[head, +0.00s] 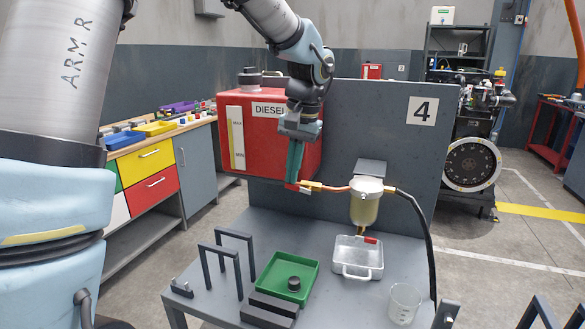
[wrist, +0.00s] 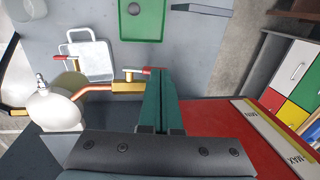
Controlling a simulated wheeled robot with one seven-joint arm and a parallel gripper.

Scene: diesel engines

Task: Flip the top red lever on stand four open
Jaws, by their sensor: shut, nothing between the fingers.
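Stand four (head: 391,130) is a grey panel and table marked with a 4. A red diesel tank (head: 251,145) sits on its left. The top lever (head: 304,189), with a red grip, is on the brass valve (head: 314,186) beside the tank outlet. The lever (wrist: 137,71) lies crosswise above the valve (wrist: 128,87) in the wrist view. My gripper (head: 292,183) is shut and empty, its teal fingers pointing down. The fingertips (wrist: 157,72) are right beside the lever's red end; I cannot tell whether they touch, and they partly hide it.
A green tray (head: 272,268), a beaker (head: 404,303) and dark upright frames (head: 236,242) stand on the table. A black hose (head: 425,225) hangs at right.

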